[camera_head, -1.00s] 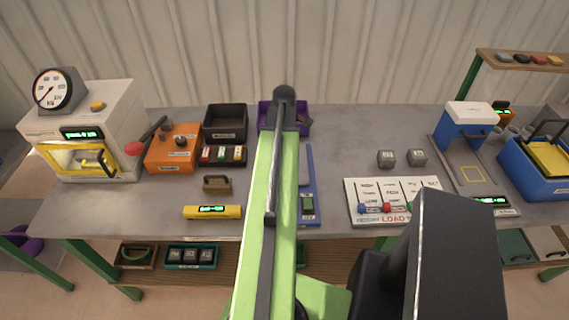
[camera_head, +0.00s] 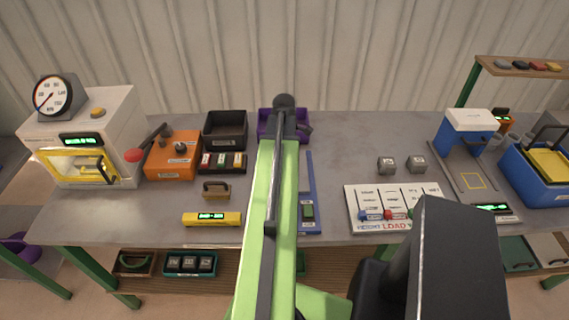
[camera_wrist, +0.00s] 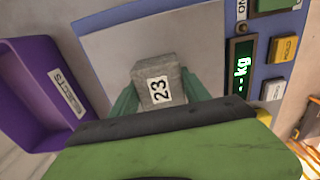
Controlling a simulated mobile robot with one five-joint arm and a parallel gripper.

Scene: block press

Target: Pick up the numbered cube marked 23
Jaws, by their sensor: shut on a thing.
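The grey cube marked 23 (camera_wrist: 158,88) shows in the wrist view, its number label facing the camera. My gripper (camera_wrist: 156,95) has its green fingers on both sides of this cube and is shut on it. Behind the cube is the light plate of a blue scale (camera_wrist: 222,38), with a green kg display; I cannot tell whether the cube touches the plate. In the head view my green arm hides the gripper and this cube, and covers part of the blue scale (camera_head: 312,190).
A purple bin (camera_wrist: 45,95) stands left of the cube in the wrist view. Two other grey cubes (camera_head: 387,165) (camera_head: 416,164) sit right of the scale, behind a white load board (camera_head: 365,200).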

